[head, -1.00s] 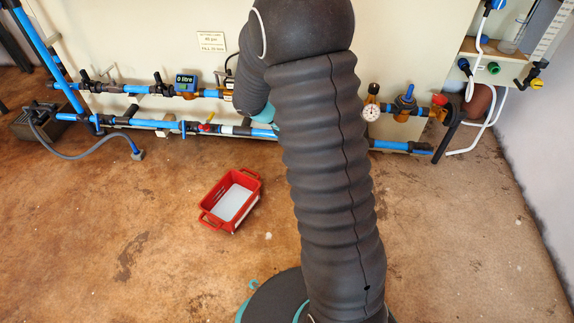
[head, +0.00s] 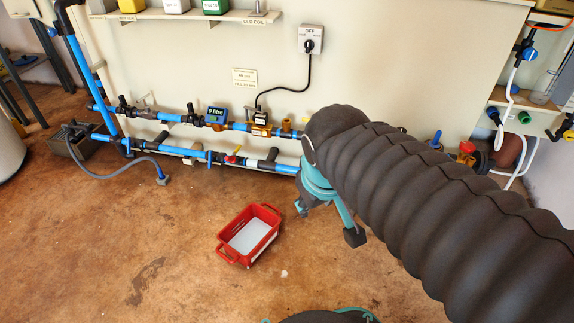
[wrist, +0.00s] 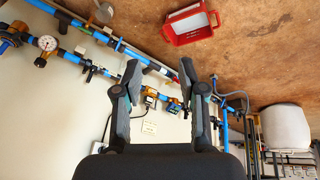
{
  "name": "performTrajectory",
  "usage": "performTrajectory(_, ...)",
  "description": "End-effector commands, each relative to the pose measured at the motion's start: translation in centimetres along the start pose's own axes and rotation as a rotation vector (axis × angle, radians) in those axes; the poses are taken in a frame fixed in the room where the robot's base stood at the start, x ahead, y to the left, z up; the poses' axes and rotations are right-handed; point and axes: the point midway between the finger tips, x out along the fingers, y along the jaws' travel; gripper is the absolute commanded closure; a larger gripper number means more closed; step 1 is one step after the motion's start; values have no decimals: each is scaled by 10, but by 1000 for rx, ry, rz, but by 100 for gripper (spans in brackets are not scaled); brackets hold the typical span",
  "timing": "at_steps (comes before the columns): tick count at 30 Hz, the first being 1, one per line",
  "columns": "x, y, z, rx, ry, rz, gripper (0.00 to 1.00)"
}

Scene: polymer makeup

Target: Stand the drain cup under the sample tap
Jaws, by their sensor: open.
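My gripper (head: 328,221) points downward in front of the pipework, to the right of the red crate in the head view. In the wrist view its two fingers (wrist: 160,68) are spread apart with nothing between them. A small pale, round object, possibly the drain cup (wrist: 103,12), shows at the top of the wrist view beside the lower blue pipe, well away from the fingers. It is too small to be sure, and my arm hides that place in the head view. I cannot tell which of the pipe fittings is the sample tap; one valve has a red handle (head: 233,155).
A red crate (head: 228,254) with a white inside stands on the brown floor, and shows in the wrist view (wrist: 171,36). Blue pipes (head: 178,151) with valves and a meter (head: 216,116) run along the cream wall. A grey hose (head: 105,177) lies at left. Floor around the crate is clear.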

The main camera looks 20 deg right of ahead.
Motion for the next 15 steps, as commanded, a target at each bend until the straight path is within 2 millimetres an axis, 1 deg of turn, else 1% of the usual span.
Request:
performTrajectory(1, -7, -6, 4, 47, 39, -19, 59)
performTrajectory(4, -15, -15, 9, 125, 88, -54, 59)
performTrajectory(9, -20, -19, 14, 183, 124, -82, 59)
performTrajectory(15, -20, -20, 14, 187, 125, -84, 59)
